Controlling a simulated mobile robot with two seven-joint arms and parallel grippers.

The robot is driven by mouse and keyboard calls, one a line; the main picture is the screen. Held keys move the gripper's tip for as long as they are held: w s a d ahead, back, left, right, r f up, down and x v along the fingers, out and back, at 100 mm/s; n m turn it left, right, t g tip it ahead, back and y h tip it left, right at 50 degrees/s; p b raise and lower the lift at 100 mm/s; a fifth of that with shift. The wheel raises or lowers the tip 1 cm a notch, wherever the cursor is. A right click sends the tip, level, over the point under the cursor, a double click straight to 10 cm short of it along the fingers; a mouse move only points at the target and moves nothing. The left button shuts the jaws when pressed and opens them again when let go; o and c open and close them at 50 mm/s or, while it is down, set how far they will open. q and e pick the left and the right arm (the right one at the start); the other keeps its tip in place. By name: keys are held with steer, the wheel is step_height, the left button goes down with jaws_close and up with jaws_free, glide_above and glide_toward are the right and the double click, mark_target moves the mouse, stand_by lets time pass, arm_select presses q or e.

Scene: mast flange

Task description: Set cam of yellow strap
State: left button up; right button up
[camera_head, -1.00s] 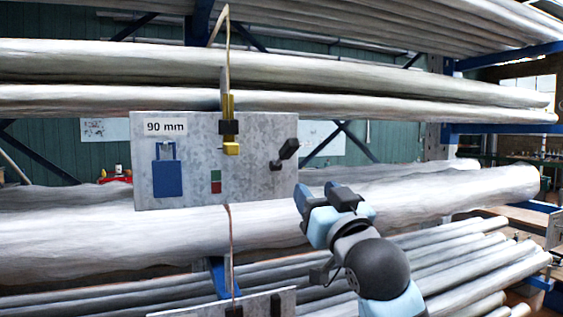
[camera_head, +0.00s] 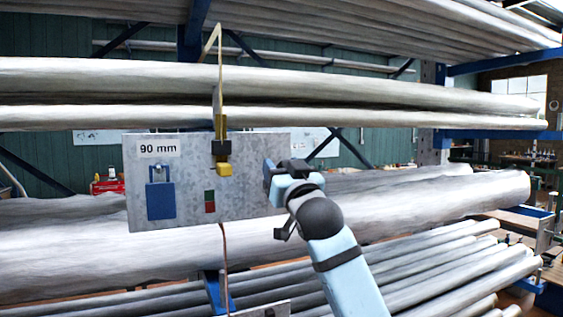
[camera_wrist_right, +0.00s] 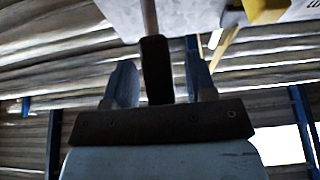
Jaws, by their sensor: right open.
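The yellow strap (camera_head: 218,95) hangs over the pipes and down the front of a grey metal plate (camera_head: 245,150). Its black buckle (camera_head: 220,147) has a yellow cam piece (camera_head: 224,169) below it. A yellow part also shows at the top right of the right wrist view (camera_wrist_right: 262,10). My right gripper (camera_head: 271,176) is at the plate's right edge, to the right of the cam. In the right wrist view its open fingers stand on both sides of a black handle (camera_wrist_right: 156,70) on a grey rod. Contact cannot be told. My left gripper is not in view.
The plate carries a "90 mm" label (camera_head: 157,149), a blue padlock-like shape (camera_head: 160,198) and a red-green marker (camera_head: 210,201). Long pipes (camera_head: 400,95) run above it, and thick ones (camera_head: 450,195) pass behind it.

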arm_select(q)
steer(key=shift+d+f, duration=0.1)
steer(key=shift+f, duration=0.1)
arm_select(e)
steer(key=shift+w, duration=0.2)
jaws_close()
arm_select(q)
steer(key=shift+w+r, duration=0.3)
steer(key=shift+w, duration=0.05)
